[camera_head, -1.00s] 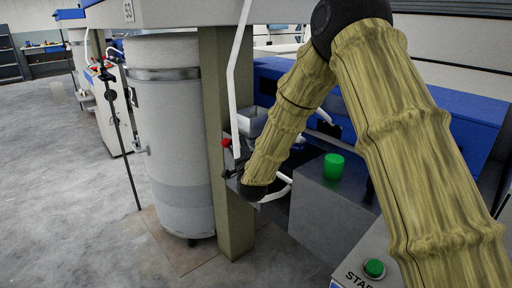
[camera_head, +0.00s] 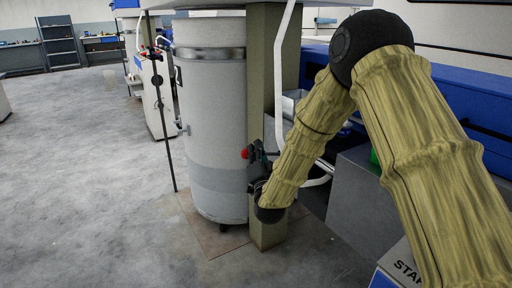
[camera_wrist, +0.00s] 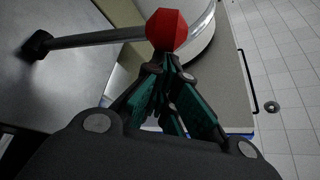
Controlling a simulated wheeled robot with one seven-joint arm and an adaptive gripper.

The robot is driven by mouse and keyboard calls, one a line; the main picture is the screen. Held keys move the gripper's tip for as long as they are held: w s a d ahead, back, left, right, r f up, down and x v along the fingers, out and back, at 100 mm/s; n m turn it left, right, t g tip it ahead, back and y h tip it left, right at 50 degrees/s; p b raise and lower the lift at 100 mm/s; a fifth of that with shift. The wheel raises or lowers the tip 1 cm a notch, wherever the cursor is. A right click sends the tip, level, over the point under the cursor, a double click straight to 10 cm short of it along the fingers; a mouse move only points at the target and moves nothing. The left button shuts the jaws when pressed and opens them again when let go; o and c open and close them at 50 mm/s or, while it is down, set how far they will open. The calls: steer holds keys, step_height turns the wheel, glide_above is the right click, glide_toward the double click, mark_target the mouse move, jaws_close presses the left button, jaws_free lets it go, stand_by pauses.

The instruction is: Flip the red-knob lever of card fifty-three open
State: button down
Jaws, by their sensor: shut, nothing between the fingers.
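The red knob (camera_wrist: 168,30) is large in the wrist view, on the end of a straight grey lever rod (camera_wrist: 95,38). The rod runs left to a dark pivot (camera_wrist: 38,45). My gripper (camera_wrist: 172,62) is shut and empty, its fingertips just below the knob in the picture; I cannot tell whether they touch it. In the head view the red knob (camera_head: 244,153) shows at the left edge of the beige post, with my gripper (camera_head: 256,158) close beside it on the right. The rod is hidden in the head view.
A tall white can (camera_head: 212,120) stands left of the beige post (camera_head: 270,225). A thin dark stand (camera_head: 165,120) is farther left. A grey box (camera_head: 360,200) and blue machine body (camera_head: 450,100) lie right, behind my arm. Floor at left is open.

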steer(key=shift+s+a+f, duration=0.15)
steer(key=shift+f, duration=0.2)
steer(key=shift+f, duration=0.1)
steer(key=shift+s+f, duration=0.1)
